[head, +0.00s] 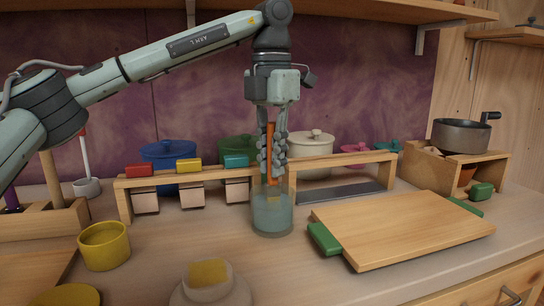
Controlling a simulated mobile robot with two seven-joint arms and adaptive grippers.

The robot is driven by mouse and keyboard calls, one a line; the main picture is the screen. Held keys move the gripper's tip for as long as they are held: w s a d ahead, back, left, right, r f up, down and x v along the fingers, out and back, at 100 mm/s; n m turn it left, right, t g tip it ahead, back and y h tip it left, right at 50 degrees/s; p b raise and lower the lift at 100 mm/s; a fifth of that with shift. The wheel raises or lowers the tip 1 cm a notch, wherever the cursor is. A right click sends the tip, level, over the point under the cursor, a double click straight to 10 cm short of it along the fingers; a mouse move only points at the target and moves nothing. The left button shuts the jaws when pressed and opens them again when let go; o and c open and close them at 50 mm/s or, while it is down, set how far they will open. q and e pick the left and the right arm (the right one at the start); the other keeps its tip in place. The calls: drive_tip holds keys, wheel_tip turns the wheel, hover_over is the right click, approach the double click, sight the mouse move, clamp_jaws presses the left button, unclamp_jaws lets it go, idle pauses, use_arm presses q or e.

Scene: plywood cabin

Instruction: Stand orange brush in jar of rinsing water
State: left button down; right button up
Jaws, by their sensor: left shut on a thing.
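The orange brush (270,150) is upright between the fingers of my left gripper (272,165), which is shut on it. The glass jar of rinsing water (272,217) stands on the counter directly below the gripper. The lower end of the brush shows at the jar's mouth, and a paler part seems to reach inside the jar. Whether it touches the bottom cannot be told. The fingers are just above the jar's rim. My right gripper is not in view.
A cutting board (405,228) with green handles lies at right. A yellow cup (104,246) stands at left, a pale dish (211,287) in front. Lidded pots line the back.

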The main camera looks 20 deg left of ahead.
use_arm(q)
drive_tip(key=c, duration=1.4)
unclamp_jaws()
drive_tip(key=shift+c, duration=0.2)
wheel_tip(320, 180, up, 12)
